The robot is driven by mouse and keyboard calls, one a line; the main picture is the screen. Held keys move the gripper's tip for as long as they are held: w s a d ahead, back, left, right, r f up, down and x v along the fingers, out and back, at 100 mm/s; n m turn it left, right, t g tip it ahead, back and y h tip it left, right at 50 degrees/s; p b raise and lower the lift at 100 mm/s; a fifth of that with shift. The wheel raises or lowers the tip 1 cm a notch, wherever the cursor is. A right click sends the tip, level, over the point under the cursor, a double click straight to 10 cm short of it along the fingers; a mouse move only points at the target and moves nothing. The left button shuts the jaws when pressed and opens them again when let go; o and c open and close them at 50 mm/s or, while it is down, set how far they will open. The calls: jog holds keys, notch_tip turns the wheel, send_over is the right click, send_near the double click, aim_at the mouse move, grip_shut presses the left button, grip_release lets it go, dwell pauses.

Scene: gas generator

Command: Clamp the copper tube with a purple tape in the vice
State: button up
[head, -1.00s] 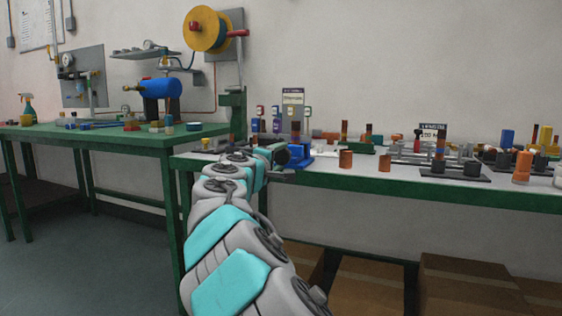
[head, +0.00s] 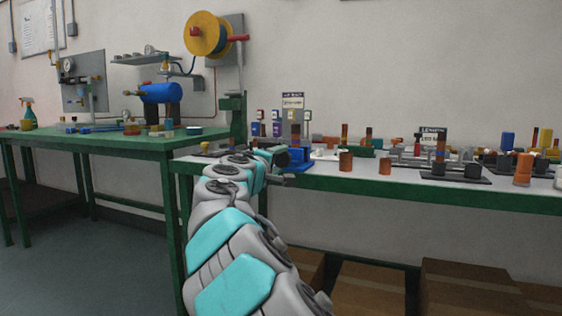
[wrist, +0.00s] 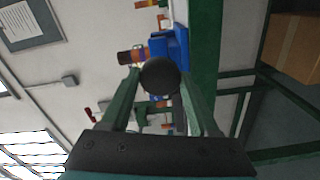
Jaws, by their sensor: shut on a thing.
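My gripper (wrist: 160,78) has its two green fingers closed on a dark round-ended piece (wrist: 160,76), seen end-on in the wrist view. Its side and any tape on it are hidden, so I cannot tell if it is the purple-taped copper tube. The blue vice (wrist: 176,46) is just beyond the held piece in the wrist view; I cannot tell whether they touch. In the head view the blue vice (head: 300,156) stands on the near left part of the right bench, partly behind my arm's end.
The right bench (head: 400,182) carries short copper pieces (head: 346,161), a dark stand (head: 455,178) and several banded tubes. A green bench (head: 100,140) is at left with a blue tank (head: 160,92). Cardboard boxes (head: 370,290) lie below. Floor at left is clear.

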jog(key=shift+f+m+b, duration=0.25)
jog(key=shift+m+b, duration=0.15)
jog(key=shift+b, duration=0.3)
jog(key=shift+r+m+b, duration=0.1)
jog(key=shift+m+b, duration=0.9)
jog(key=shift+b, duration=0.3)
jog(key=o, duration=1.5)
jog(key=shift+r, duration=0.1)
jog(key=v, duration=0.7)
jog(key=shift+r, duration=0.1)
